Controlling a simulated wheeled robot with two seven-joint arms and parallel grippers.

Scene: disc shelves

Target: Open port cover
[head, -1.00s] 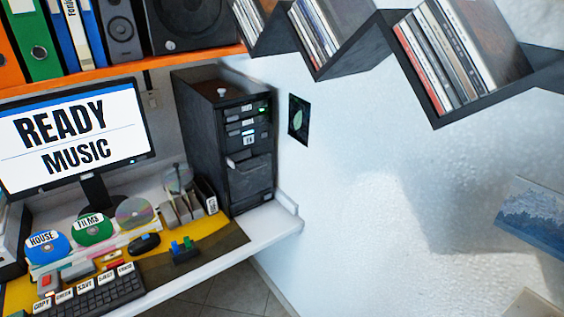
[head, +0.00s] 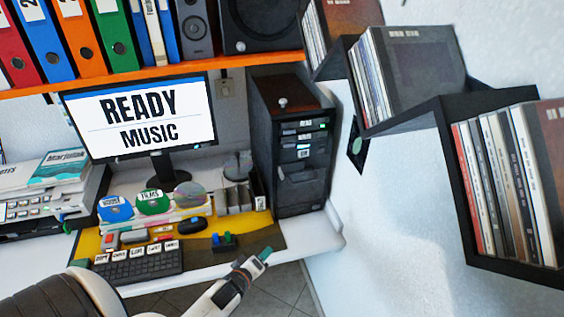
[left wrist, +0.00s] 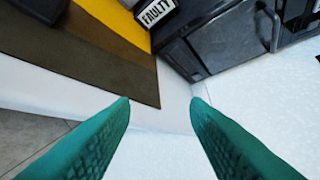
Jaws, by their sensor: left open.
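The black computer tower (head: 290,130) stands upright at the right end of the desk, with slots and white labels on its upper front. A dark panel (head: 302,188) covers its lower front; I cannot tell for sure whether this is the port cover. My right gripper is out of view.
A monitor (head: 140,118) reading "READY MUSIC", a keyboard (head: 138,267) and several discs stand on the desk. A bin labelled "FAULTY" (left wrist: 155,14) is beside the tower. Zigzag wall shelves (head: 478,270) hang at the right. An orange shelf (head: 160,75) runs above.

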